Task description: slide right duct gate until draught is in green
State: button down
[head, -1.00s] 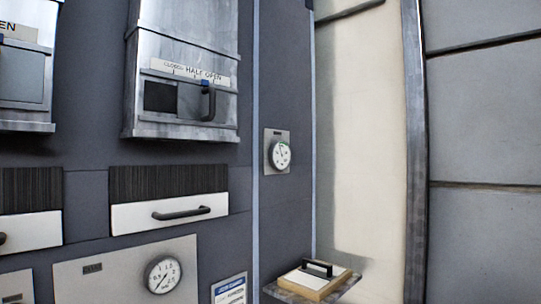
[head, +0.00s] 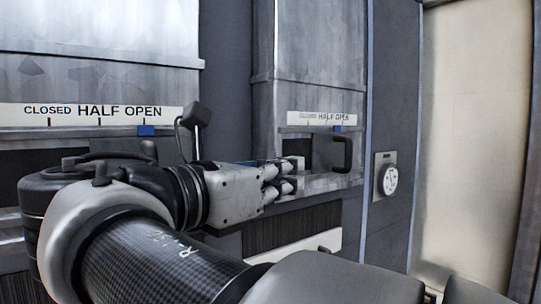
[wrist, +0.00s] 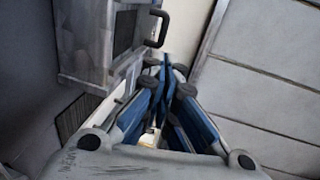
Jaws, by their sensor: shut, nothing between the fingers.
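The right duct (head: 309,88) has a dark slot with a gate plate (head: 324,152) in it. The gate's black handle (head: 347,154) is at the slot's right side. Its blue marker (head: 337,129) sits under the OPEN end of the scale. My gripper (head: 293,176) is shut and empty, left of the handle in the head view and apart from it. In the wrist view the handle (wrist: 157,28) is above the shut blue fingers (wrist: 166,75). The round draught gauge (head: 388,179) is on the wall to the right; its needle is too small to read.
The left duct (head: 100,38) has its own scale and blue marker (head: 147,131). A dark, ribbed strip and a white panel (head: 300,246) lie below the right duct, partly behind my arm. A pale wall panel (head: 470,130) stands at the right.

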aim_at(347, 163)
jog(key=x, duration=1.4)
jog(key=shift+s+d, duration=0.1)
jog(key=shift+d, duration=0.15)
